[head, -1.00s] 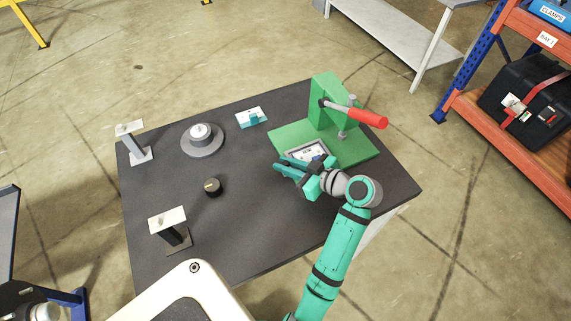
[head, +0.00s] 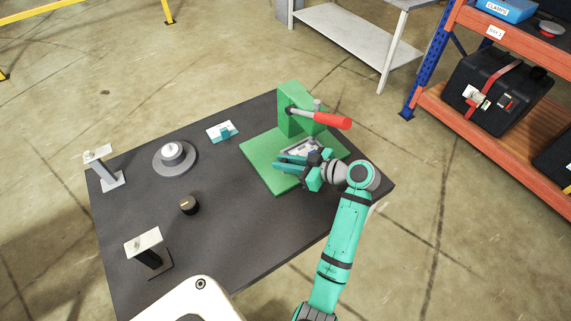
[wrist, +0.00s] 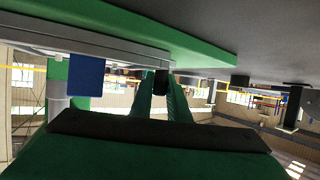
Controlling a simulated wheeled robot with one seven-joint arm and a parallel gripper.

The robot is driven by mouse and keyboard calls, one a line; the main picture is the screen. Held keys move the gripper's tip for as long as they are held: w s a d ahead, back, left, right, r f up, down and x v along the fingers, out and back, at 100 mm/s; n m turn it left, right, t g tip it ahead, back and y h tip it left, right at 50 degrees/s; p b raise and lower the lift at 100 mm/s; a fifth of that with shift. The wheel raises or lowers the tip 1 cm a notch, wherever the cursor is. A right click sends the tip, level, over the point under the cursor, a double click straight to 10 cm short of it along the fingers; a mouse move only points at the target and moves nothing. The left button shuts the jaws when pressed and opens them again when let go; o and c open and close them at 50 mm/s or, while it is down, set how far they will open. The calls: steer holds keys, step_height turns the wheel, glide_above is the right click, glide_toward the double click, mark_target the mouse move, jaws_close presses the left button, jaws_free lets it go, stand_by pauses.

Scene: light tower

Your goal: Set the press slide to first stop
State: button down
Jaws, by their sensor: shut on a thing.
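A green press (head: 297,112) with a red-handled lever (head: 331,121) stands on a green base plate (head: 262,160). The grey press slide (head: 300,145) lies on the base below the lever, partly hidden by my gripper. My gripper (head: 283,163) is low over the front of the base, beside the slide. In the wrist view, my gripper's fingers (wrist: 163,95) are shut on a small black knob (wrist: 161,82) at the slide's grey edge (wrist: 120,53). A blue block (wrist: 86,77) shows beside the slide there. Stop marks are too small to read.
The dark table (head: 220,245) also holds a black dial (head: 189,204), a round grey stand (head: 174,158), a teal-and-white block (head: 222,132) and two post stands (head: 106,168) (head: 148,252). An orange shelf (head: 497,130) stands right. The table between dial and press is clear.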

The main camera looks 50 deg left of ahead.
steer(key=c, duration=2)
jaws_free()
steer(key=v, duration=1)
steer(key=shift+w+d+r, duration=0.1)
steer(key=shift+d+r, duration=0.05)
steer(key=shift+d, duration=0.2)
